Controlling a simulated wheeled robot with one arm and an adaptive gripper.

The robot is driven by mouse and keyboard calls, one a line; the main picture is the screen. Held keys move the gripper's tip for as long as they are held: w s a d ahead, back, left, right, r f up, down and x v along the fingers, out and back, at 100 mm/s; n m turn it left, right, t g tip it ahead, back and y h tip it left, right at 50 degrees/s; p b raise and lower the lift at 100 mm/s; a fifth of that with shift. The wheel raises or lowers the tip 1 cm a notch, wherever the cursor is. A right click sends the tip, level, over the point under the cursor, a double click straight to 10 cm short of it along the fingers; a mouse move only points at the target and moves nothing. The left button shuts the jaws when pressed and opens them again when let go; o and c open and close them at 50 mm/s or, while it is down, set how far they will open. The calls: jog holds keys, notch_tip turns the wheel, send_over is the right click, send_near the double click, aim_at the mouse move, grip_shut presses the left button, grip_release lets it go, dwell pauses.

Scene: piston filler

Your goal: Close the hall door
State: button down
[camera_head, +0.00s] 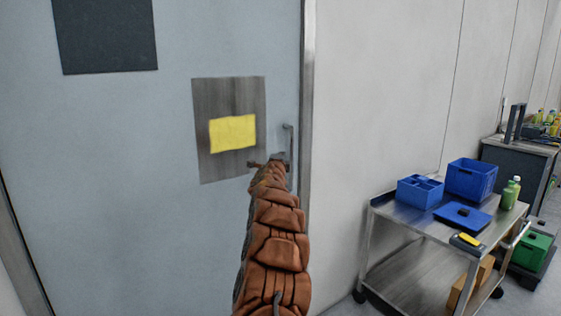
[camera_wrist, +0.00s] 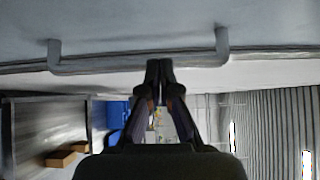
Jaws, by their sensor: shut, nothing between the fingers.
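The hall door (camera_head: 120,170) is light blue-grey, with a dark panel high up and a metal plate (camera_head: 230,95) bearing a yellow label. Its right edge lies along the metal frame (camera_head: 308,100); I cannot tell whether a small gap is left. The door handle (camera_head: 289,140) is an upright grey bar near that edge. My gripper (camera_head: 268,163) is in front of the door beside the handle. In the wrist view, the handle (camera_wrist: 135,64) crosses above the shut, empty fingertips (camera_wrist: 158,65). Whether they touch it is unclear.
A metal cart (camera_head: 400,222) stands right of the door against the wall, holding blue bins (camera_head: 470,180), green bottles (camera_head: 510,193) and a yellow-black device (camera_head: 467,242). Farther right are a workbench (camera_head: 515,150) and a green box (camera_head: 530,250). Some floor shows between door and cart.

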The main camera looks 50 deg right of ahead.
jog(key=b+v, duration=0.2)
jog(key=v, duration=0.5)
jog(key=shift+a, duration=0.15)
jog(key=shift+r, duration=0.1)
dwell(0.3)
